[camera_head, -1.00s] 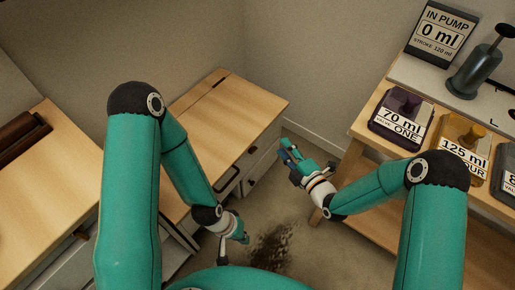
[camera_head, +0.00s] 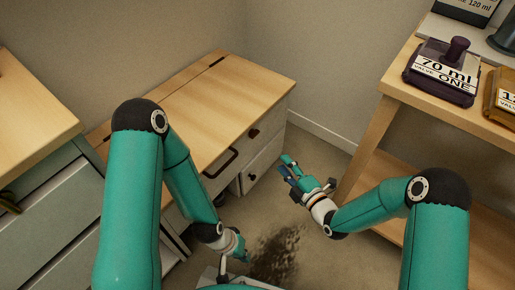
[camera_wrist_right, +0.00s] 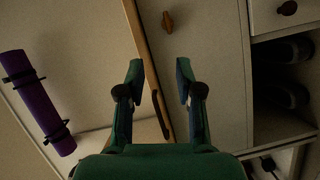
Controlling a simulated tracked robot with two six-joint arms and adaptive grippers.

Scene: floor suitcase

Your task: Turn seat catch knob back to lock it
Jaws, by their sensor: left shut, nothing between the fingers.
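A wooden-topped bench (camera_head: 225,95) stands in the middle of the head view. Its pale front carries a small dark knob (camera_head: 253,134), a dark slot-like handle (camera_head: 222,166) and a lower knob (camera_head: 251,177). In the right wrist view a brown knob (camera_wrist_right: 167,21) sits on a pale panel beside a wooden edge, ahead of the fingers. My right gripper (camera_head: 288,166) is open, apart from the bench front. Its spread fingers (camera_wrist_right: 158,75) show nothing between them. My left gripper (camera_head: 240,252) is shut and empty, low over the floor. Which knob is the seat catch is not marked.
A wooden table (camera_head: 440,108) at right bears a purple valve block (camera_head: 437,85). A drawer cabinet (camera_head: 45,195) stands left. The right wrist view shows a purple roll (camera_wrist_right: 38,103) and a shelf with dark shoes (camera_wrist_right: 285,85). Stained floor (camera_head: 300,245) lies open between.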

